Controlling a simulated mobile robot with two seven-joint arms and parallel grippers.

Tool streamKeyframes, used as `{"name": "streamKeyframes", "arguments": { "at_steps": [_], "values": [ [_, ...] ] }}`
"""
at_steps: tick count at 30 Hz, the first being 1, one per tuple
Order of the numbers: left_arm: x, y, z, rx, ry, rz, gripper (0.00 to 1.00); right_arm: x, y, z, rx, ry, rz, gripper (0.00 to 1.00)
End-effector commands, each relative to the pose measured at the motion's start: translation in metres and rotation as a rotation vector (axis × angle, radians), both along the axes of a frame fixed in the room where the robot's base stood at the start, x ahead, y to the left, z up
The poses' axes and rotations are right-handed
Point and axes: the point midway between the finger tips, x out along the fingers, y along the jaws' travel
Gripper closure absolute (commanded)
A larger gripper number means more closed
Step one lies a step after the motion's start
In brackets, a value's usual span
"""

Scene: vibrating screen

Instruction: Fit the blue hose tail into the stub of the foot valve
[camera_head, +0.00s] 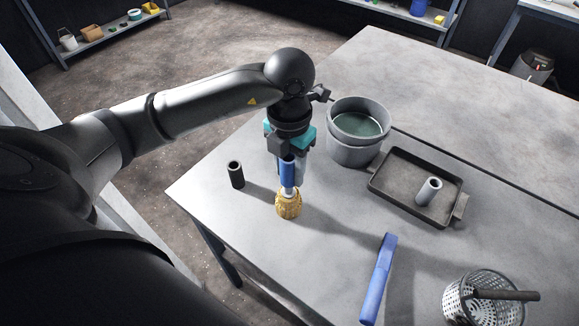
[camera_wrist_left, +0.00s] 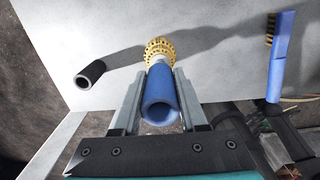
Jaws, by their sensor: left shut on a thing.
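My left gripper (camera_head: 288,172) points down and is shut on the blue hose tail (camera_head: 287,174). The blue hose tail is a short upright tube with an open top, seen between the fingers in the left wrist view (camera_wrist_left: 161,98). The foot valve (camera_head: 288,204) is a brass-coloured ribbed body standing on the table, directly below the hose tail. Its pale stub (camera_head: 289,190) shows between the brass and the blue tube; the tube's lower end meets or nearly meets it. I cannot tell whether the tail is seated. My right gripper is not in view.
A black tube (camera_head: 236,175) stands left of the valve. A grey bucket (camera_head: 356,150) stands behind right, beside a dark tray (camera_head: 400,196) holding a grey tube (camera_head: 429,191). A blue brush (camera_head: 378,280) and a perforated basket (camera_head: 470,300) lie nearer. The table's left edge is close.

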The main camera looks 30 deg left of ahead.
Motion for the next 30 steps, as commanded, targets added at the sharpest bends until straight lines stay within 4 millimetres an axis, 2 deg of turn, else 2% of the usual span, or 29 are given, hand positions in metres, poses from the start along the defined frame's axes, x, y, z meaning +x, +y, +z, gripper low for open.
{"name": "streamKeyframes", "arguments": {
  "at_steps": [30],
  "values": [
    [0.0,0.0,-0.027,0.0,0.0,0.001,1.0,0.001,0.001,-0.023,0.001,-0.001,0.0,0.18]
  ]
}}
